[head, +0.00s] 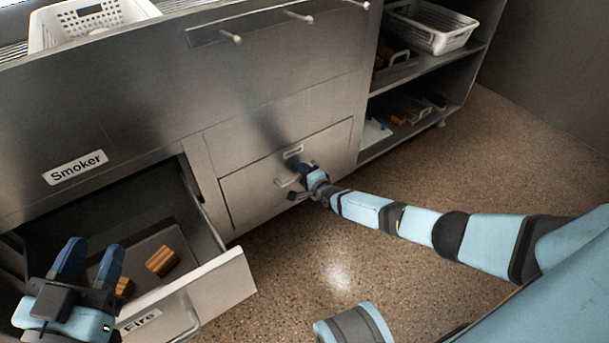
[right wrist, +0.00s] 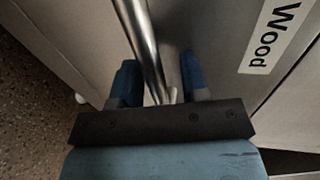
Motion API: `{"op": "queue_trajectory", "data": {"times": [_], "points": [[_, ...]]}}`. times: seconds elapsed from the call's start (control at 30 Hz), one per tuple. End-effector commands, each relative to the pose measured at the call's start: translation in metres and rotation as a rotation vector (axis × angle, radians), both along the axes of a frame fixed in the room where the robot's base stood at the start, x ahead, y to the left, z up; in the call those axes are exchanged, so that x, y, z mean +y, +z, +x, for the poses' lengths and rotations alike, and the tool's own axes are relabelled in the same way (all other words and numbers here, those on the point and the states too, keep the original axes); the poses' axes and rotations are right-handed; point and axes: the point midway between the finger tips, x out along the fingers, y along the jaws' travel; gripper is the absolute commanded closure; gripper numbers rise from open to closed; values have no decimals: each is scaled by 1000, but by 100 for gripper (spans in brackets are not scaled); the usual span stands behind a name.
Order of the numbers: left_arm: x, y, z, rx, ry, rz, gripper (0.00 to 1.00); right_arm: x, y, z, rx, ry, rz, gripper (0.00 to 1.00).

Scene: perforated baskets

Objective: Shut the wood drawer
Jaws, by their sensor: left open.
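The wood drawer (head: 252,203) is the metal front in the middle of the head view. It looks closed or nearly closed, and I cannot tell whether a small gap is left. Its "Wood" label (right wrist: 272,40) reads clearly in the right wrist view. My right gripper (head: 304,178) is at the drawer's bar handle (right wrist: 147,45). Its fingers (right wrist: 158,88) are apart, one on each side of the bar, with visible space beside it. My left gripper (head: 91,257) is open and empty, over the pulled-out drawer at the lower left.
The pulled-out drawer, labelled "Fire" (head: 141,321), holds wood blocks (head: 163,261). A panel above is labelled "Smoker" (head: 76,168). A white perforated basket (head: 432,27) stands on open shelves at the upper right. The speckled floor (head: 480,160) is clear to the right.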

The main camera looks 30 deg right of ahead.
Motion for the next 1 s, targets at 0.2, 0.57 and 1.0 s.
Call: {"op": "queue_trajectory", "data": {"times": [0.2,0.57,1.0], "points": [[0,2,0,-1,0,-4,57,0,0,-2,1,0,0,59],[-11,4,-14,211,-5,-126,57,-9,17,-59,4,1,1,59],[-20,4,-29,359,-9,-239,57,-17,28,-130,1,2,0,59]]}}
